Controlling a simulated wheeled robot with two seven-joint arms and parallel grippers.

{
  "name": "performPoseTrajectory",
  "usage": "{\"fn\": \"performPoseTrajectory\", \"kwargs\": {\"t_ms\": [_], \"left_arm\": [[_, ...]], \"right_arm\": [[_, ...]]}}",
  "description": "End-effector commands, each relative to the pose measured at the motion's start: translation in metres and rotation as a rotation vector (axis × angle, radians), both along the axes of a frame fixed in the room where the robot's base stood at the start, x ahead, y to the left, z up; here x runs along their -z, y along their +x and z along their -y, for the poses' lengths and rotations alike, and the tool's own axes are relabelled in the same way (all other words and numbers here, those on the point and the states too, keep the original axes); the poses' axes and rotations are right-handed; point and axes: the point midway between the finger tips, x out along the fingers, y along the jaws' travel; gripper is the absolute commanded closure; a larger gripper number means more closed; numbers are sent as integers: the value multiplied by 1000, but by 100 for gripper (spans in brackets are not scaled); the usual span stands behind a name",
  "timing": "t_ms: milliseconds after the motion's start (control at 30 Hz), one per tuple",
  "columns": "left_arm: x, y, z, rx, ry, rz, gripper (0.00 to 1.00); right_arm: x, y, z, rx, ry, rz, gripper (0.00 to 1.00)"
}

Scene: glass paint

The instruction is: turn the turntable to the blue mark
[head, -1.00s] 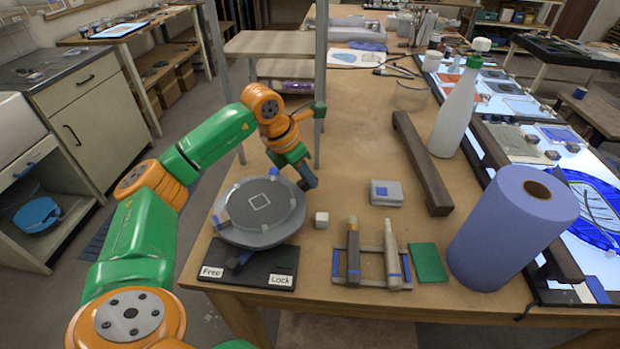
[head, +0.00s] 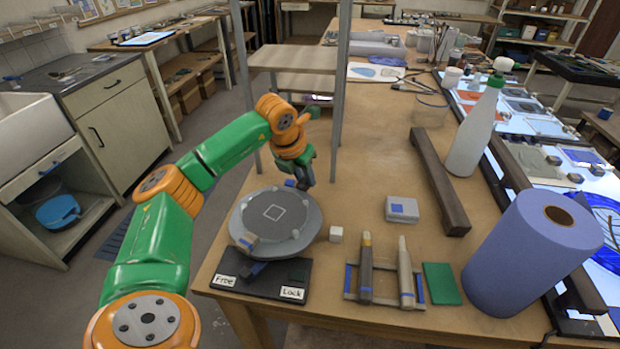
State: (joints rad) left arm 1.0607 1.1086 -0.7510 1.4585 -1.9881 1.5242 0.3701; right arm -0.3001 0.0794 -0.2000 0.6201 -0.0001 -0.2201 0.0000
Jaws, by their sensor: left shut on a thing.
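The turntable (head: 262,202) is a round grey disc with a square outline on top, at the table's near left corner in the head view. A small blue mark (head: 290,183) shows at its far edge. A grey and blue tab (head: 247,242) sits at its near left rim. My left gripper (head: 303,183) is shut at the far right rim, right beside the blue mark; the part it grips is hidden by its fingers. Under the disc is a dark base (head: 270,286) with "Free" and "Lock" labels; its dark blue lever (head: 254,269) lies nearer "Free". My right gripper is out of view.
Further right are a rack (head: 384,299) with two tools, a green pad (head: 440,283), a blue roll (head: 530,253) and a dark bar (head: 438,180). A metal shelf post (head: 341,90) rises behind my gripper.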

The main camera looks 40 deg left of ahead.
Motion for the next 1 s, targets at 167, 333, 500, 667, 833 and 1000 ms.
{"fn": "performPoseTrajectory", "kwargs": {"t_ms": [167,333,500,667,833,1000], "left_arm": [[-1,-2,-10,-87,1,4,100],[-1,-4,-19,-169,1,4,100],[-1,-8,-27,-240,1,4,100],[-1,-10,-33,-297,1,4,100],[-1,-12,-37,-338,1,4,100],[-1,-14,-39,-363,0,4,100]], "right_arm": [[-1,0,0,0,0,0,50],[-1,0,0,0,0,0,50],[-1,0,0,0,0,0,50],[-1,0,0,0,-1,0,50],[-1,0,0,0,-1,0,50],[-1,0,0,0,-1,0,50]]}}
